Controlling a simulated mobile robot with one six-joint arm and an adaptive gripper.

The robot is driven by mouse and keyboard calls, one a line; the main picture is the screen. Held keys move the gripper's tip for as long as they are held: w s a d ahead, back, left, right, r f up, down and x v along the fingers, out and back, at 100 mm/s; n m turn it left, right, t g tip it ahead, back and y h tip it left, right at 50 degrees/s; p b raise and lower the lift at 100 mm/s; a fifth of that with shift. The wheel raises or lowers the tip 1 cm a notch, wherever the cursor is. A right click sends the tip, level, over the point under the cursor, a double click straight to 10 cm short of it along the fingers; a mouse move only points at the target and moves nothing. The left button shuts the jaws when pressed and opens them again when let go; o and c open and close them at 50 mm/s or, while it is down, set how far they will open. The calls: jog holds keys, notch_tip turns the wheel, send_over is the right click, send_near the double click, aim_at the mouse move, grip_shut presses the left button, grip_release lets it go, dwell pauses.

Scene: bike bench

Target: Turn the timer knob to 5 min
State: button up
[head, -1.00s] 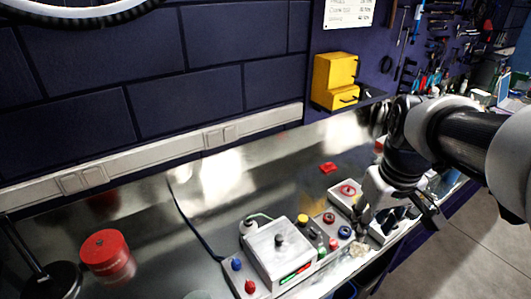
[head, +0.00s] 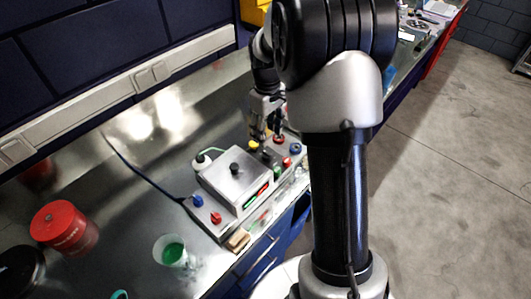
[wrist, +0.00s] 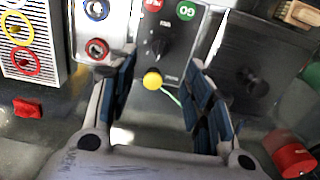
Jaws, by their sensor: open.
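A black pointer knob (wrist: 160,47) sits on a small grey panel between a yellow button (wrist: 152,80) and the red (wrist: 155,5) and green (wrist: 186,10) buttons. Its scale is too small to read. My gripper (wrist: 160,68) is open, its two fingers on either side of this panel, with nothing held; contact with the knob is not visible. In the head view my gripper (head: 266,135) points down over the panel, by the yellow button (head: 253,145). A second black knob (head: 234,168) stands on the silver box beside the panel.
Red and blue buttons lie on both sides of the silver box (head: 222,190). A red tin (head: 64,228) and a cup with green contents (head: 172,251) stand to the left. A wooden brush (head: 238,240) lies at the front edge. Open metal bench lies behind the box.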

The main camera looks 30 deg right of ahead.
aim_at(267, 153)
notch_tip(267, 153, down, 10)
jog(key=shift+r+b, duration=0.2)
jog(key=shift+b, duration=0.8)
jog(key=c, duration=1.1)
